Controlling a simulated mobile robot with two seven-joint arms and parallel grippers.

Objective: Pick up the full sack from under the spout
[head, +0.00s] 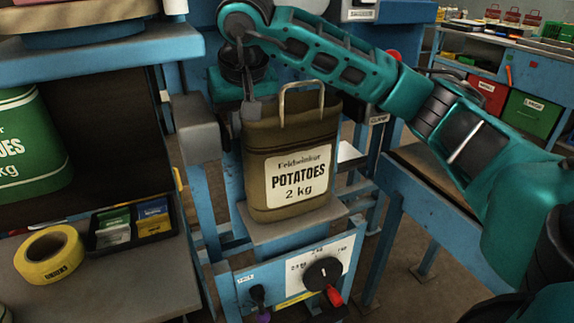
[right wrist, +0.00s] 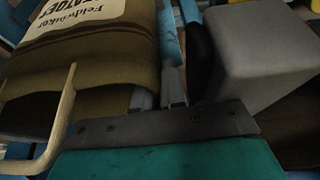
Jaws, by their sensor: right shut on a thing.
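The full sack (head: 260,140) is olive brown, with a white label reading "POTATOES 2 kg" and a pale loop handle on top. It stands upright on a small grey platform (head: 290,228). My right gripper (head: 250,108) reaches down from above and is shut on the sack's upper left edge, beside the handle. In the right wrist view the sack (right wrist: 110,52) fills the left side, with its handle (right wrist: 58,125) hanging free of the fingers. The fingertips are partly hidden there. The spout cannot be made out behind my arm. My left gripper is not in view.
A grey block (head: 197,128) stands close left of the sack, and close to the fingers in the right wrist view (right wrist: 255,60). A dial panel (head: 300,278) is below the platform. Left are a green sack (head: 30,140) and yellow tape (head: 50,255); right is a blue bench frame (head: 430,200).

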